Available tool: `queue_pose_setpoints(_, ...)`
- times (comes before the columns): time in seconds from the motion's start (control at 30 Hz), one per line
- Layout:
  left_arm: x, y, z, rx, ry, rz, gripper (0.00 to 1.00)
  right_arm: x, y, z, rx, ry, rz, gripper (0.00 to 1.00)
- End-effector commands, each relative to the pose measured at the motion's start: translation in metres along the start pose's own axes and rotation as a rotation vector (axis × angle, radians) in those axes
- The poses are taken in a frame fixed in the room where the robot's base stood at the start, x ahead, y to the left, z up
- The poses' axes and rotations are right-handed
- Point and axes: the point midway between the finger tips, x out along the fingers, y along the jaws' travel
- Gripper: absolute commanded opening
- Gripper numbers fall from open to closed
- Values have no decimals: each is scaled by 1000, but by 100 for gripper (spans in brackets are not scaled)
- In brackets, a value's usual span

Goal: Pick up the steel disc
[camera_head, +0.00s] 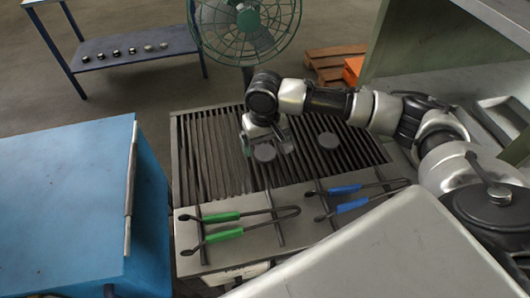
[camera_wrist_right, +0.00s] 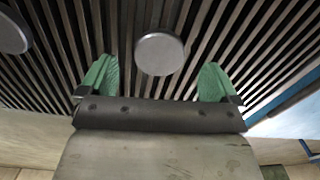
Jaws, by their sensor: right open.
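Two round grey discs rest on the slatted grate. One steel disc (camera_head: 264,152) is near the grate's middle; in the wrist view this disc (camera_wrist_right: 160,53) appears between and just beyond my right fingertips. The other disc (camera_head: 328,140) lies to its right in the head view and at the left edge of the wrist view (camera_wrist_right: 12,35). My right gripper (camera_head: 267,141) is open and empty above the grate at the first disc, its green-padded fingers (camera_wrist_right: 158,78) spread to either side. I cannot tell the exact height gap. My left gripper is out of view.
Green-handled tongs (camera_head: 222,217) and blue-handled tongs (camera_head: 345,190) lie on the plate in front of the grate (camera_head: 200,150). A blue cabinet (camera_head: 65,200) stands at left. A green fan (camera_head: 246,30) stands behind. A blue table (camera_head: 130,48) holds several small pieces.

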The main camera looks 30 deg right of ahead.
Motion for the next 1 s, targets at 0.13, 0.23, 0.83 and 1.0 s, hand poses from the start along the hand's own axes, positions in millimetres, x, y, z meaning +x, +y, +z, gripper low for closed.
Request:
queue_pose_setpoints(0.13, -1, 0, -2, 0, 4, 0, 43, 22, 1, -2, -2, -1, 1, 92)
queue_pose_setpoints(0.23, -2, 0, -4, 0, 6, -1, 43, 30, 1, -2, -2, 0, 1, 92)
queue_pose_setpoints(0.83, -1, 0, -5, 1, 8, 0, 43, 32, 1, -2, -2, 2, 1, 39)
queue_pose_setpoints(1.0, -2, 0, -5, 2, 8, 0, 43, 31, 1, -2, -2, 3, 0, 25)
